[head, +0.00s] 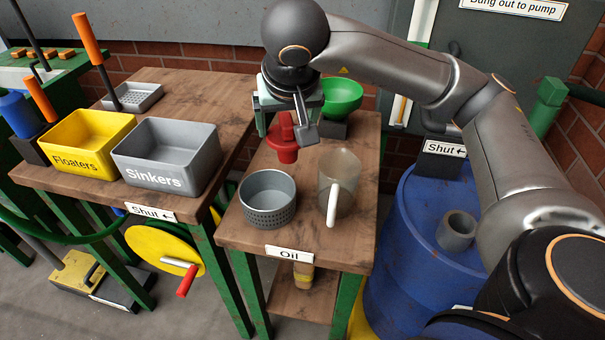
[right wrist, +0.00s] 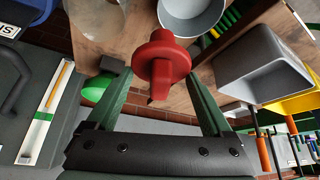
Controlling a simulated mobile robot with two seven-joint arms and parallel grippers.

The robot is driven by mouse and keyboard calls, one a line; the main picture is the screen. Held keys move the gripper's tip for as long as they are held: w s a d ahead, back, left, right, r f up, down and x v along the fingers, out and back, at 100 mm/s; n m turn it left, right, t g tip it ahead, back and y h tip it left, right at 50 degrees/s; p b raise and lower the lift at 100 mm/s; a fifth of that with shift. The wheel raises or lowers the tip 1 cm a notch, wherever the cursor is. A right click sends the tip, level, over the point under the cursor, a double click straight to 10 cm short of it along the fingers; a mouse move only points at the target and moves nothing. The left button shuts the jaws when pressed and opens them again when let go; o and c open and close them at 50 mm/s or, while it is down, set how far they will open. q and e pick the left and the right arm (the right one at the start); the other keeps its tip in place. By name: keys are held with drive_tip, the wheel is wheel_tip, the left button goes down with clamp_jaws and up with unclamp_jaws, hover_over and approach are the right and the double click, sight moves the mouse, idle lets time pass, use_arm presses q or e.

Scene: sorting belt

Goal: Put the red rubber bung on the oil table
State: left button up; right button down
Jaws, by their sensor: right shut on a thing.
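The red rubber bung (head: 283,141) is held in my right gripper (head: 290,118) over the back part of the oil table (head: 235,234). My left gripper does not show in either view.
On the oil table stand a grey perforated cup (head: 267,201), a clear jug (head: 340,180) and a green bowl (head: 342,94) on a dark base. Left are the yellow Floaters bin (head: 84,137) and grey Sinkers bin (head: 165,153). A blue drum (head: 405,265) stands right.

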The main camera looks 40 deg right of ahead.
drive_tip(key=w+d+f, duration=0.2)
drive_tip(key=w+f, duration=0.2)
drive_tip(key=w+d+f+b, duration=0.1)
drive_tip(key=w+d+f, duration=0.1)
drive_tip(key=w+f, duration=0.1)
drive_tip(key=w+d+f+b, duration=0.1)
drive_tip(key=w+d+f, duration=0.2)
drive_tip(key=w+f, duration=0.1)
drive_tip(key=shift+x, duration=0.75)
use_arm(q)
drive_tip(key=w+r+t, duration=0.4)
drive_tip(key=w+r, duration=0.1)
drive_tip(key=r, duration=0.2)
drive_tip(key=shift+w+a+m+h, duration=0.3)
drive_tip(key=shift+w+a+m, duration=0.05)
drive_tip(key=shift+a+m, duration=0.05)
use_arm(e)
drive_tip(key=shift+a+f, duration=0.15)
drive_tip(key=shift+f, duration=0.1)
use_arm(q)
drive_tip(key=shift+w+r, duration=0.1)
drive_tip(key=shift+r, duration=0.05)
use_arm(e)
drive_tip(key=shift+f, duration=0.15)
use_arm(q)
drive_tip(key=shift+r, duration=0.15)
use_arm(e)
unclamp_jaws()
